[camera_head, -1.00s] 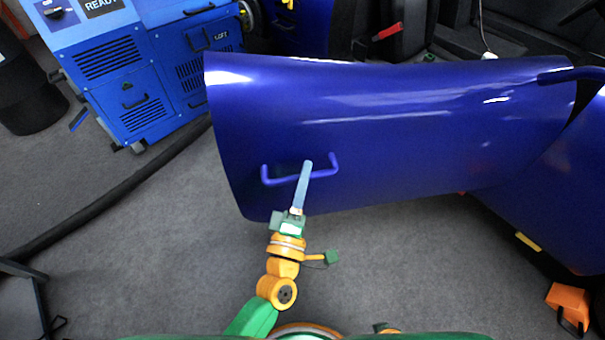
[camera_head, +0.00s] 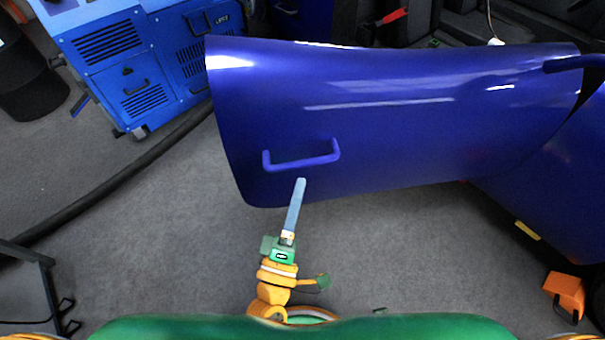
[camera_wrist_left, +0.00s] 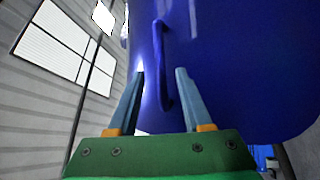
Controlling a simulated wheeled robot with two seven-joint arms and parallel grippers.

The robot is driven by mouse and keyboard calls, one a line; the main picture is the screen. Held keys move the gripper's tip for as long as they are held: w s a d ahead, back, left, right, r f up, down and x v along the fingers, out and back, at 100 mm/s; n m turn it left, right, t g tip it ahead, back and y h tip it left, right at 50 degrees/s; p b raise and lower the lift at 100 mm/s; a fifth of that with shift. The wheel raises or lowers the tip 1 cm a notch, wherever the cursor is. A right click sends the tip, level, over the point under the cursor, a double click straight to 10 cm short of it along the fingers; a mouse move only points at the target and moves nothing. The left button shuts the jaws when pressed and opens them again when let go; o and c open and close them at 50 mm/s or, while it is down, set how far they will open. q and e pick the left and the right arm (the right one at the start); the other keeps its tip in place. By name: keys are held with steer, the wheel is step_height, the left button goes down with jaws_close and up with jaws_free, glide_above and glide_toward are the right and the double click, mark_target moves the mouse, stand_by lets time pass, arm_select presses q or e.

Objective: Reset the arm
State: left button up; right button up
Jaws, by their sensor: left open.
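My left gripper (camera_head: 299,183) is in front of the open blue car door (camera_head: 420,135), short of its handle (camera_head: 300,160). In the left wrist view the two fingers (camera_wrist_left: 161,72) stand apart with nothing held between them, and the door handle (camera_wrist_left: 161,60) shows beyond and between them. The handle is a bar fixed to the door panel and appears apart from the fingers. The orange wrist and green hand of my left arm show below the handle in the head view. My right gripper is not seen in either view.
A blue machine (camera_head: 125,70) on casters stands at the upper left, with a thick black hose (camera_head: 120,190) along the floor. An orange wheel chock (camera_head: 567,293) lies at the lower right.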

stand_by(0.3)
arm_select(q)
steer(key=s+a+f+m+g, duration=0.25)
steer(key=f+m+g, duration=0.3)
steer(key=f, duration=0.65)
steer(key=s+a+f+m+g, duration=0.25)
steer(key=f+m+g, duration=0.3)
steer(key=f, duration=0.75)
steer(key=s+a+f+m+g+y, duration=0.5)
steer(key=s+a+f+g, duration=0.2)
steer(key=s+a+f, duration=0.55)
steer(key=s+r+p, duration=0.3)
steer(key=r+p, duration=0.6)
steer(key=p, duration=0.1)
steer(key=s+r+p, duration=0.2)
steer(key=r+p, duration=0.8)
steer(key=s+r+g+p, duration=0.1)
steer(key=s+r+p, duration=0.2)
steer(key=r+p, duration=0.6)
steer(key=shift+s+a+r+p, duration=0.25)
steer(key=shift+s+r+p, duration=0.1)
steer(key=shift+p, duration=0.4)
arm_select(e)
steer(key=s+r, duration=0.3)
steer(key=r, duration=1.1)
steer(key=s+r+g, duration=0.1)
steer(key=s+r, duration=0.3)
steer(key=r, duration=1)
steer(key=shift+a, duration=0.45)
